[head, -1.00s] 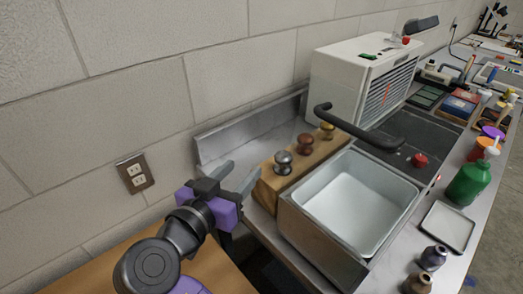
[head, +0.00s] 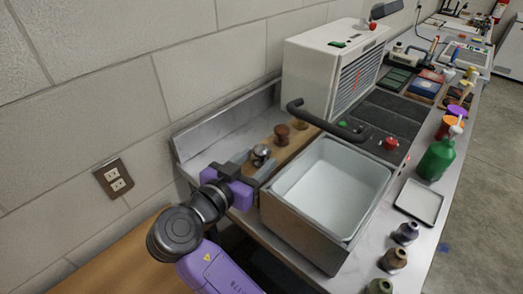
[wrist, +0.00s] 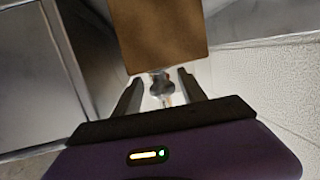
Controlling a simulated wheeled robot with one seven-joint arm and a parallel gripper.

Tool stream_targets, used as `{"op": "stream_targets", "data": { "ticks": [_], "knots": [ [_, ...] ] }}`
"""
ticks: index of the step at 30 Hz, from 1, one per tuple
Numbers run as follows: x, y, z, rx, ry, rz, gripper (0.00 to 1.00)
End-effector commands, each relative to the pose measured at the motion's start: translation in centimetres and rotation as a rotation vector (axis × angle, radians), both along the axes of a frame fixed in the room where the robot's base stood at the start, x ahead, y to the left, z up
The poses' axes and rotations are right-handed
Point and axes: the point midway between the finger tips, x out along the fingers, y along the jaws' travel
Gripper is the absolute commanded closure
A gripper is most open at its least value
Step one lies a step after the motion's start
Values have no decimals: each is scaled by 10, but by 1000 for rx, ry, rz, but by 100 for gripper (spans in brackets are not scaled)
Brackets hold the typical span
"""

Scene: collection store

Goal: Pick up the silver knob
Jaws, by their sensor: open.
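The silver knob (head: 261,152) is round and shiny and stands on the near end of a wooden block (head: 296,141). In the wrist view the knob (wrist: 161,86) shows between and just beyond my two fingers, with the block (wrist: 160,35) above it in the picture. My gripper (head: 244,165) is open, its fingers pointing toward the knob, one on each side. The wrist view also shows my open gripper (wrist: 157,95) with nothing clamped in it. Whether a finger touches the knob cannot be told.
A brown knob (head: 282,134) and a brass knob (head: 300,122) stand farther along the block. A wall (head: 110,90) with an outlet (head: 114,178) is on the left.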

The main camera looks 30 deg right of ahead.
Motion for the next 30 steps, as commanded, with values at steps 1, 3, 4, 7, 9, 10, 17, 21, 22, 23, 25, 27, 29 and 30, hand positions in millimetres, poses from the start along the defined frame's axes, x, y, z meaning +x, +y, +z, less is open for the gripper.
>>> {"op": "stream_targets", "data": {
  "ticks": [1, 3, 4, 7, 9, 10, 17, 21, 22, 23, 25, 27, 29, 30],
  "knots": [
    [1, -3, 0, 0, 0, -1, 51],
    [2, -3, -1, 0, 0, -1, 51],
    [2, -3, -1, 0, 0, -1, 51],
    [2, -3, -1, 0, 0, 0, 51],
    [2, -3, -1, 0, 0, 0, 57],
    [2, -3, -1, 0, 0, 0, 63],
    [2, -3, -1, 0, 0, 0, 100],
    [2, -3, 0, 0, -2, 1, 100],
    [2, -3, 0, 0, -2, 1, 100],
    [2, -3, 0, 0, -2, 1, 100],
    [2, -3, 0, 0, -2, 1, 100],
    [2, -2, 3, 0, -2, 1, 100],
    [2, -2, 6, 1, -5, 0, 100],
    [2, -2, 9, 1, -5, 0, 100]
  ]
}}
